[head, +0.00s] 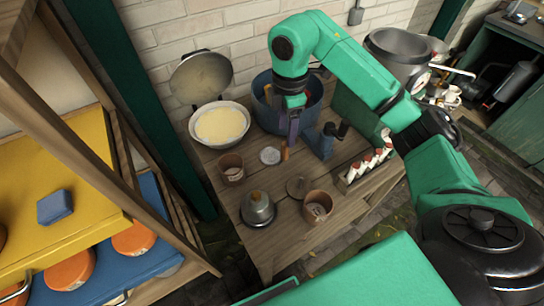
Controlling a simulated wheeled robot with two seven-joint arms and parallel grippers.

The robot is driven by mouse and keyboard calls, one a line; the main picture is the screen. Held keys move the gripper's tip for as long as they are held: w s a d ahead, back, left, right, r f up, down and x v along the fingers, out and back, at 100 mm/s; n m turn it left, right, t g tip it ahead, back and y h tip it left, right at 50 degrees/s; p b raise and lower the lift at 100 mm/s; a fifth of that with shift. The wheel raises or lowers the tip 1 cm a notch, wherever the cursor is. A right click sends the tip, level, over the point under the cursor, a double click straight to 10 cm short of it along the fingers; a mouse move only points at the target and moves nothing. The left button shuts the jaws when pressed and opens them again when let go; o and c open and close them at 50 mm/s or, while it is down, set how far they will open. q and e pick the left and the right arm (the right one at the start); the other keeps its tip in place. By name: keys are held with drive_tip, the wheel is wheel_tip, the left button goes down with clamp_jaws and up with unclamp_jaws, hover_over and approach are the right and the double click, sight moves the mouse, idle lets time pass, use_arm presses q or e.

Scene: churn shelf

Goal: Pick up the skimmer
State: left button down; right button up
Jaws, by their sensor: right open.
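A small pale round disc (270,155), perhaps the skimmer's head, lies on the wooden table (245,178) just in front of the blue tub. A short orange-brown handle-like piece (285,153) shows beside it; I cannot tell whether the two are joined. My right gripper (291,138) points down from above, open, right over this handle-like piece. Its fingers are dark and partly hide what is behind them. I cannot tell whether they touch anything. My left gripper is out of view.
A cream-filled bowl (221,125) and a blue tub (262,108) stand at the back. A brown pot (231,168), a grey bell-shaped vessel (257,209), a wooden disc (298,187) and another pot (317,207) stand nearer. A blue cranked device (322,142) is close on the right.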

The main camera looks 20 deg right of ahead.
sight(284, 153)
drive_tip(key=f+p, duration=0.1)
drive_tip(key=f, duration=0.2)
drive_tip(key=f+p, duration=0.1)
drive_tip(key=f, duration=0.1)
drive_tip(key=f+p, duration=0.2)
drive_tip(key=f, duration=0.1)
drive_tip(key=shift+s+a+f, duration=0.1)
drive_tip(key=shift+s+f, duration=0.15)
drive_tip(key=shift+f, duration=0.5)
drive_tip(key=shift+w, duration=0.1)
clamp_jaws()
